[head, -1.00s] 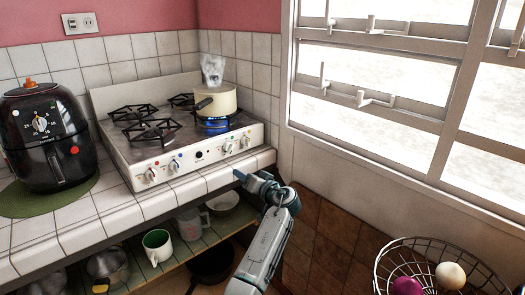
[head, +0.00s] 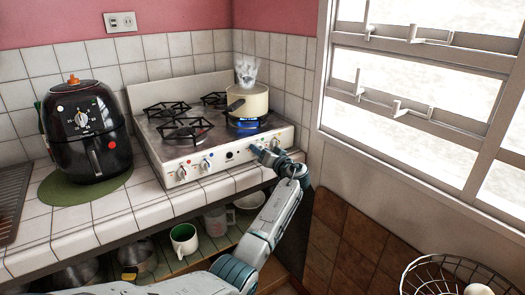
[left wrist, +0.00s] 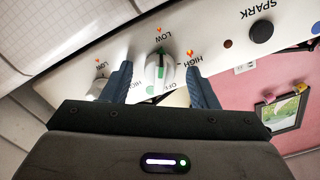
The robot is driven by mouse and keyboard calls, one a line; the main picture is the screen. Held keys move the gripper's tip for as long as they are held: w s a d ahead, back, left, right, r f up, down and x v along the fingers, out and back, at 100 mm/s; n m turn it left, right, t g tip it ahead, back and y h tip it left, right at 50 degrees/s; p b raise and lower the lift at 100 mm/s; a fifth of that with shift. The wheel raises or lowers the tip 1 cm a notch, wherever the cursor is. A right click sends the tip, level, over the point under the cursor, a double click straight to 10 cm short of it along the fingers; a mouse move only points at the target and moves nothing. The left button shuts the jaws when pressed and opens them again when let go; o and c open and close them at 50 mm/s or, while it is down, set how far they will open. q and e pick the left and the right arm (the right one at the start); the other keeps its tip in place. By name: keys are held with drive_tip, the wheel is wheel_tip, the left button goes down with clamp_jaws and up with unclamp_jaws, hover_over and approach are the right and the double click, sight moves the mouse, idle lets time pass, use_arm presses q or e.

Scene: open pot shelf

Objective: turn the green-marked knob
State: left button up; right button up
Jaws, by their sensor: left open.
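The green-marked knob (left wrist: 159,70) is a white knob with green on its face, on the white front panel of the stove (head: 215,163). In the left wrist view it sits between the two blue fingers of my left gripper (left wrist: 159,74), with OFF, LOW and HIGH printed around it. The fingers are open, one on each side; I see small gaps. In the head view my left gripper (head: 262,154) is at the panel, right of the black spark button (head: 229,155), and hides most of this knob. My right gripper is not in view.
Another knob (left wrist: 101,88) is close beside one finger. A cream pot (head: 250,104) steams over a blue flame at the stove's right. A black air fryer (head: 88,140) stands left. A wire basket (head: 440,272) is at lower right.

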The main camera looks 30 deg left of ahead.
use_arm(q)
drive_tip(key=shift+c, duration=0.4)
drive_tip(key=c, duration=0.9)
